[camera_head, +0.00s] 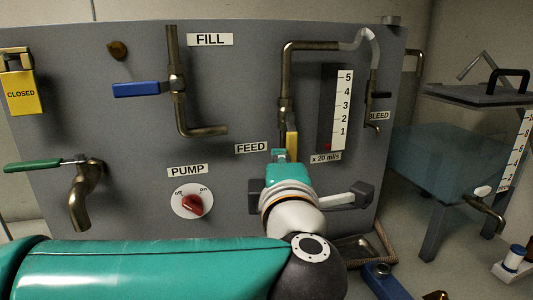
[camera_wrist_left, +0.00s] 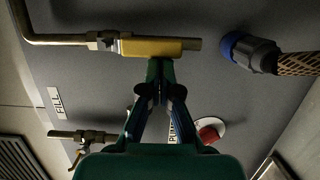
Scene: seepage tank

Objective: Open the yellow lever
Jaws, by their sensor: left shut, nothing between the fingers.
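The yellow lever (camera_head: 291,142) is on the brass FEED pipe of the grey panel, partly hidden behind my left gripper in the head view. In the left wrist view the yellow lever (camera_wrist_left: 150,47) lies along the line of the pipe. My left gripper (camera_head: 280,156) is at the lever's lower part in the head view. In the left wrist view its closed fingertips (camera_wrist_left: 158,68) are right beside the lever's edge, with nothing held between them. I cannot tell whether they touch it. My right gripper is not in view.
The panel (camera_head: 240,100) also carries a blue lever (camera_head: 138,89), a green lever (camera_head: 38,165), a red PUMP knob (camera_head: 193,204) and a yellow CLOSED tag (camera_head: 20,93). A flow gauge (camera_head: 341,108) stands right of the FEED pipe. A clear tank (camera_head: 445,155) stands at the right.

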